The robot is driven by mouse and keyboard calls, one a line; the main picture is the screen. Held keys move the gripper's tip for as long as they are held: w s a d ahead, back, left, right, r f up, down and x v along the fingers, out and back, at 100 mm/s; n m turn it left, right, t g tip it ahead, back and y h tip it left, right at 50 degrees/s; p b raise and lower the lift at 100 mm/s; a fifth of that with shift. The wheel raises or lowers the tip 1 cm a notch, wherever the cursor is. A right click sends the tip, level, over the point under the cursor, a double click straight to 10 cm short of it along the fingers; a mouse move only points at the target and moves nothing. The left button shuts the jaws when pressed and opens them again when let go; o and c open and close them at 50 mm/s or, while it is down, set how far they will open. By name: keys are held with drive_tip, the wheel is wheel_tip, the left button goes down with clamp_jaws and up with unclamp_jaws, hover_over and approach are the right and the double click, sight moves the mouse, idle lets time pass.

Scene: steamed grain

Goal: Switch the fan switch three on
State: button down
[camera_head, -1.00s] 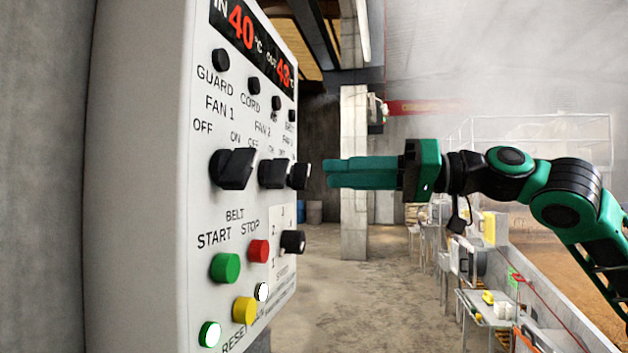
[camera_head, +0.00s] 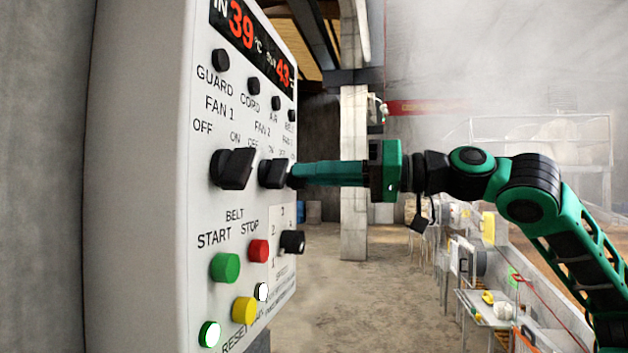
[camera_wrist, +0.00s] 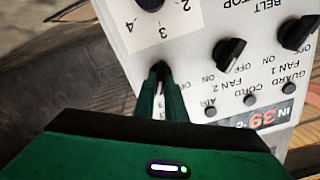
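The white control panel (camera_head: 150,200) stands at the left in the head view. Fan switch three, a small black rotary knob (camera_wrist: 160,69), shows at my fingertips in the wrist view; in the head view my fingers hide it. My gripper (camera_head: 292,174) reaches in from the right, its green fingers level and pointing at the panel. In the wrist view the fingers (camera_wrist: 160,80) are a narrow gap apart, with the knob between or just beyond their tips. Whether they press on it cannot be told. The knob's setting is hidden.
Fan 2 knob (camera_head: 273,173) sits close left of my fingertips, with fan 1 knob (camera_head: 232,168) beyond it. The black speed knob (camera_head: 292,242) is just below. Green start (camera_head: 225,268), red stop (camera_head: 258,251) and yellow reset (camera_head: 245,310) buttons are lower.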

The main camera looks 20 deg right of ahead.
drive_tip(key=shift+w+d+m, duration=0.1)
drive_tip(key=shift+m, duration=1.2)
drive_tip(key=shift+f, duration=0.1)
drive_tip(key=c, duration=1.8)
unclamp_jaws()
drive_tip(key=v, duration=1)
drive_tip(key=shift+d, duration=0.35)
